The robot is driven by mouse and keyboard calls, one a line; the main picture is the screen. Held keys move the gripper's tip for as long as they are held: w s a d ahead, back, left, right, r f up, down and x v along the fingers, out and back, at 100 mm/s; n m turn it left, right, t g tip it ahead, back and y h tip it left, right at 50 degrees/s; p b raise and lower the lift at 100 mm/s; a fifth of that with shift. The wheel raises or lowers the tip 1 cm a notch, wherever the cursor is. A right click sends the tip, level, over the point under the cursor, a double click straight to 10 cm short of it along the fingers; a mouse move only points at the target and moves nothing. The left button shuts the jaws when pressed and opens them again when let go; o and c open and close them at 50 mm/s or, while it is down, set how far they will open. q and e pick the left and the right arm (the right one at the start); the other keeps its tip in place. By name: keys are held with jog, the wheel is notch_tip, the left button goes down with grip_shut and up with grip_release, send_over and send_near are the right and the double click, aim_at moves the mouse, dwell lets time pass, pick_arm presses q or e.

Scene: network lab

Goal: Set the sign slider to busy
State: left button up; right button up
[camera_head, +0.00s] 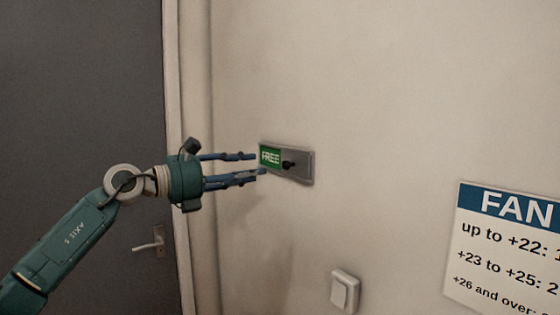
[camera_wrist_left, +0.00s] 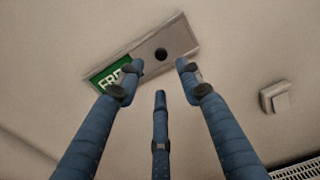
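The sign (camera_head: 286,162) is a grey plate on the wall, with a green panel reading FREE (camera_head: 270,156) at its left. A dark slider knob (camera_head: 289,164) sits right of the green panel. My left gripper (camera_head: 261,164) is open at the left end of the sign, its blue fingers spread. In the left wrist view the sign plate (camera_wrist_left: 175,40) is tilted, and the knob (camera_wrist_left: 161,54) shows between the fingertips (camera_wrist_left: 160,80) but beyond them, not gripped. One finger partly covers the FREE panel (camera_wrist_left: 112,76). My right gripper is not in view.
A white light switch (camera_head: 345,291) is on the wall below right of the sign. A FAN notice (camera_head: 505,245) hangs at the right. A dark door (camera_head: 80,110) with a handle (camera_head: 150,241) is at the left, behind my arm.

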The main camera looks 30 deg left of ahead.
aim_at(284, 165)
pick_arm(q)
jog(key=p+x, duration=0.4)
jog(key=x, duration=0.1)
jog(key=p+x, duration=0.2)
jog(key=x, duration=0.1)
jog(key=shift+w+d+r, duration=0.15)
jog(key=shift+d+r, duration=0.05)
jog(key=shift+r, duration=0.1)
jog(key=shift+w+d+f, duration=0.15)
jog(key=shift+w, duration=0.25)
grip_shut()
